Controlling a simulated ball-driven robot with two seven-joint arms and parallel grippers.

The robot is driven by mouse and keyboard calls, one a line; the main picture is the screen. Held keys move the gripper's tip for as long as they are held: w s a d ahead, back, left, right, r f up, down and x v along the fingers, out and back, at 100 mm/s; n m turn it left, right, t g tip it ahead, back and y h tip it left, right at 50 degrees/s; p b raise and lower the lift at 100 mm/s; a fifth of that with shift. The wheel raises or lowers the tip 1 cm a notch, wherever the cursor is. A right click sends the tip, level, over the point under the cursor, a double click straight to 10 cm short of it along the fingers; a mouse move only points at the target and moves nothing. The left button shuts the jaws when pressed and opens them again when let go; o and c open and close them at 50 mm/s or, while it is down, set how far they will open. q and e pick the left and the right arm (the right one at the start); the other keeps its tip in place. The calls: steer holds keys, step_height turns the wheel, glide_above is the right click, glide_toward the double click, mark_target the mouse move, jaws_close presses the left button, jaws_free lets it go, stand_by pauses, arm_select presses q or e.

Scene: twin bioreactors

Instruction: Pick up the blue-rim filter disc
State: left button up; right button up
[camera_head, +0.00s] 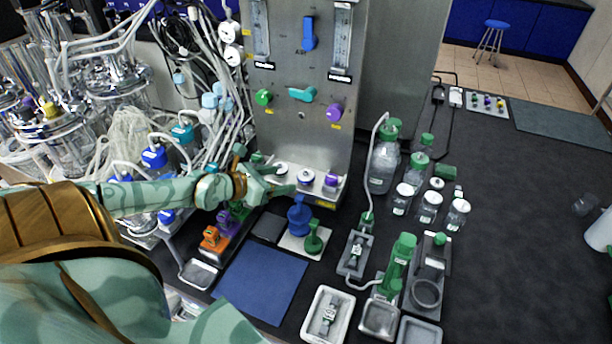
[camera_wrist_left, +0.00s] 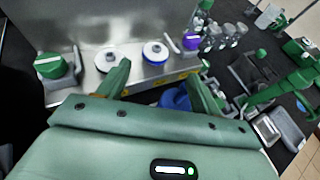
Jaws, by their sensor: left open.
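The blue-rim filter disc (camera_head: 306,175) is a small white disc with a blue edge. It sits on the steel ledge at the foot of the panel, between a dark-rim white disc (camera_head: 281,168) and a purple item (camera_head: 331,180). In the left wrist view the blue-rim filter disc (camera_wrist_left: 155,51) lies just beyond the fingertips, roughly between their lines. My left gripper (camera_head: 280,180) is open and empty, its fingers (camera_wrist_left: 160,72) reaching toward the ledge from the left. They look apart from the disc. My right gripper is out of view.
A blue fitting (camera_head: 300,215) and a green one (camera_head: 313,238) stand on a white plate below the ledge. The panel (camera_head: 295,130) rises behind the discs. Glass bottles (camera_head: 383,165) stand to the right. A blue mat (camera_head: 262,282) lies clear in front.

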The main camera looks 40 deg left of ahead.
mark_target(303, 174)
arm_select(q)
steer(key=b+x, duration=0.1)
steer(key=x, duration=0.3)
steer(key=shift+w+f+b, duration=0.1)
steer(key=shift+w+b, duration=0.05)
steer(key=shift+b, duration=0.15)
steer(key=b+x, duration=0.1)
steer(key=x, duration=0.1)
steer(key=b+x, duration=0.1)
steer(key=x, duration=0.1)
steer(key=shift+w+a+b, duration=0.15)
steer(key=shift+w+b, duration=0.15)
steer(key=shift+w, duration=0.1)
steer(key=shift+s, duration=0.1)
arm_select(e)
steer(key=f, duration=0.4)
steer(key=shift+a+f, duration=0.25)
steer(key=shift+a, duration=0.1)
arm_select(q)
steer(key=c, duration=0.9)
